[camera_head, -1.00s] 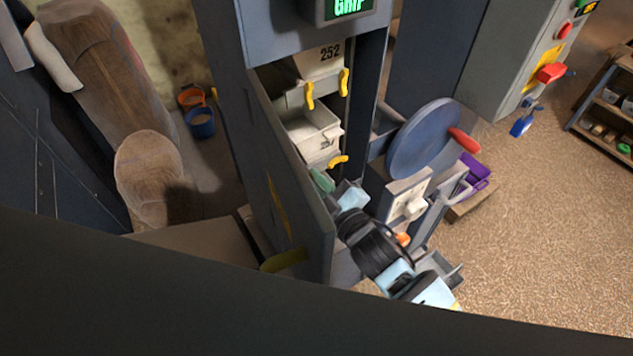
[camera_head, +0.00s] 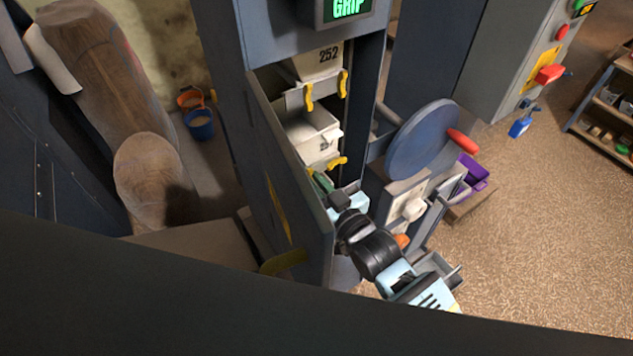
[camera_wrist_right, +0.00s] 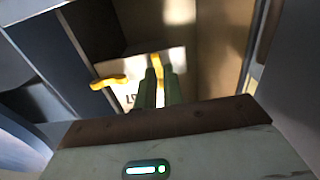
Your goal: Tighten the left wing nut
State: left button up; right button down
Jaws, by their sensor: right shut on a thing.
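Yellow wing nuts sit on the front of the white buckets inside the open cabinet. My right gripper (camera_head: 322,182) is at the lowest bucket, just inside the open door. In the right wrist view its green fingers (camera_wrist_right: 158,82) are shut on a yellow wing nut (camera_wrist_right: 155,64), mostly hidden between the fingertips. The other wing nut of this bucket (camera_head: 337,163) is free, to the right of the fingers in the head view; it also shows in the wrist view (camera_wrist_right: 108,82). My left gripper is not in view.
The grey door (camera_head: 290,185) stands open close to the left of my right gripper. A blue disc with a red handle (camera_head: 422,138) is to the right. Higher buckets (camera_head: 308,132) carry more wing nuts. Open floor (camera_head: 545,220) lies at right.

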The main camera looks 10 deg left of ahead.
jog(key=shift+m, duration=0.3)
jog(key=c, duration=1.5)
grip_release()
jog(key=shift+b+v, duration=0.3)
jog(key=shift+v, duration=3.6)
